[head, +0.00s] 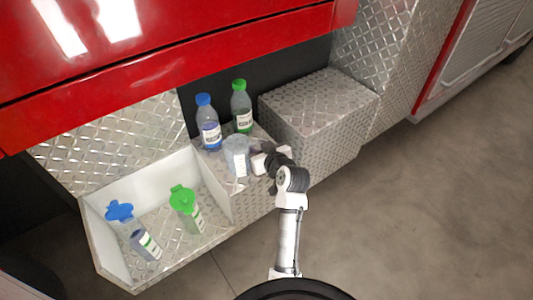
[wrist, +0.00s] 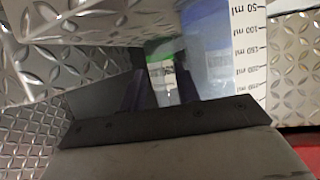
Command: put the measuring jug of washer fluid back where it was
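The clear measuring jug (head: 237,157) stands upright on the diamond-plate ledge, with a pale label on its front. In the wrist view its wall with a ml scale (wrist: 247,55) fills the right side; a blue tint shows through it. My gripper (head: 258,163) is low beside the jug's right side. In the wrist view my gripper (wrist: 160,88) has its two dark fingers apart, with a labelled, green-topped bottle visible beyond the gap. I see nothing held. Whether the right finger touches the jug is unclear, and the jug's handle cannot be made out.
A blue-capped bottle (head: 208,125) and a green-capped bottle (head: 241,108) stand behind the jug. A raised diamond-plate box (head: 318,105) is at right. A white-walled open bay (head: 213,183) at left holds a blue-topped container (head: 145,243) and a green-topped container (head: 185,205).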

